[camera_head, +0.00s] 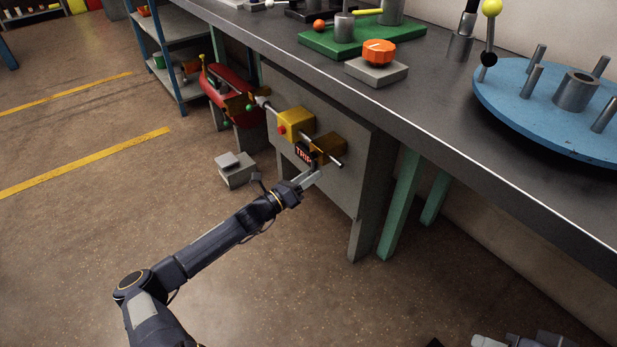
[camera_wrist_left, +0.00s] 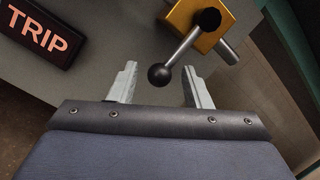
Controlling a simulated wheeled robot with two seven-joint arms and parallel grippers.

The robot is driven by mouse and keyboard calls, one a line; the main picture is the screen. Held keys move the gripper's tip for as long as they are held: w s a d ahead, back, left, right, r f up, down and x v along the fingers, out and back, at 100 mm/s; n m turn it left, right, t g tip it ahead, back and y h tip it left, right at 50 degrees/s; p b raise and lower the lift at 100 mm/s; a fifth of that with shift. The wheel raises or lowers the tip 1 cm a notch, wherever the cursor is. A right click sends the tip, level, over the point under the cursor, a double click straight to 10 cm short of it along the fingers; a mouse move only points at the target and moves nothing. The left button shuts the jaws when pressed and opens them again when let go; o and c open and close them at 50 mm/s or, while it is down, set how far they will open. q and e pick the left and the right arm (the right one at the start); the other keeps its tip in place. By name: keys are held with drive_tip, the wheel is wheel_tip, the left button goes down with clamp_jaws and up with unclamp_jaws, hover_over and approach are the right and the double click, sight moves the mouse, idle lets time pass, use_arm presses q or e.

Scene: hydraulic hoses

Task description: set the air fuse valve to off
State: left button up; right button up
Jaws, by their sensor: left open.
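The air fuse valve is a brass block (camera_head: 331,147) on the grey panel under the bench, with a pipe through it. In the left wrist view its brass body (camera_wrist_left: 204,22) carries a black hub, and a thin metal lever runs from the hub down to a black ball knob (camera_wrist_left: 160,75). A red-lettered TRIP sign (camera_head: 304,153) is beside the valve; it also shows in the left wrist view (camera_wrist_left: 41,33). My left gripper (camera_head: 314,177) is open, with the ball knob between the lines of its fingertips (camera_wrist_left: 161,82). Contact is not visible. My right gripper is barely visible at the bottom right.
A yellow block (camera_head: 295,122) with a red button sits on the same pipe. A red tank (camera_head: 226,88) stands beyond the panel. A grey pedal-like box (camera_head: 236,170) is on the floor. The bench top (camera_head: 330,103) overhangs the panel. The floor in front is open.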

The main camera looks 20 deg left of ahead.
use_arm(q)
drive_tip(key=shift+s, duration=0.1)
drive_tip(key=p+v, duration=0.2)
drive_tip(key=v, duration=0.5)
drive_tip(key=shift+s+a, duration=0.2)
drive_tip(key=shift+s, duration=0.05)
drive_tip(key=shift+f, duration=0.15)
